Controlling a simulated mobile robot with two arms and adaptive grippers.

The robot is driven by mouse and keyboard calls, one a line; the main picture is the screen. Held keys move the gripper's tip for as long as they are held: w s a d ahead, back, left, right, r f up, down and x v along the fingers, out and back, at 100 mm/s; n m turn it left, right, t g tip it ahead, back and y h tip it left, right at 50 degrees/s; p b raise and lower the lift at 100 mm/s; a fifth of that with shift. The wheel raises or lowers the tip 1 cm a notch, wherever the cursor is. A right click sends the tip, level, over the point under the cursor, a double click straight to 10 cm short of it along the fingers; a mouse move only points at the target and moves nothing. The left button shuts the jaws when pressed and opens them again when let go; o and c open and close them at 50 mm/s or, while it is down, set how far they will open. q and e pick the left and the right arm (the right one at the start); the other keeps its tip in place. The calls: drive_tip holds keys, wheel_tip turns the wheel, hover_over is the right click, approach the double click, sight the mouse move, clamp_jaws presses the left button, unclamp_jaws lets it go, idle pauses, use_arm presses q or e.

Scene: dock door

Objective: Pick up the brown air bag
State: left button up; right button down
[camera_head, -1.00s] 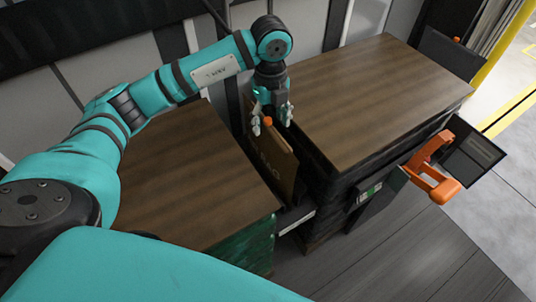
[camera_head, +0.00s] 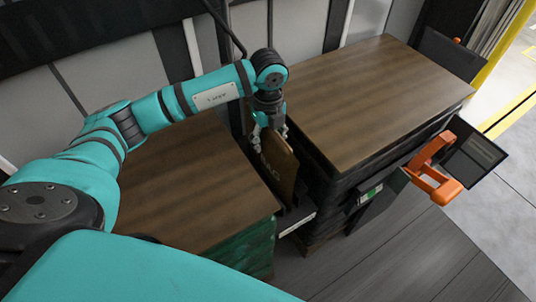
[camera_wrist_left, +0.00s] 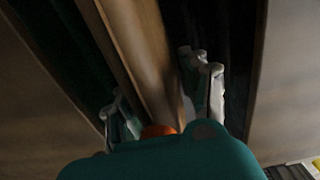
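The brown air bag (camera_head: 281,165) stands on edge in the narrow gap between two brown-topped loads in the head view. My left gripper (camera_head: 270,136) points down over the bag's top edge. In the left wrist view, the bag (camera_wrist_left: 138,40) runs between the two fingers of my left gripper (camera_wrist_left: 160,98), with an orange part (camera_wrist_left: 157,130) close to the palm. The fingers look spread, with no clear grip on the bag. My right gripper is not in view.
The left load (camera_head: 190,190) and right load (camera_head: 370,95) wall in the gap closely on both sides. An orange handle-shaped tool (camera_head: 432,172) and a dark panel (camera_head: 474,152) are at the right load's front corner. Grey floor (camera_head: 420,265) in front is open.

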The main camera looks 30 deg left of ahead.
use_arm(q)
clamp_jaws()
drive_tip(key=shift+r, duration=0.1)
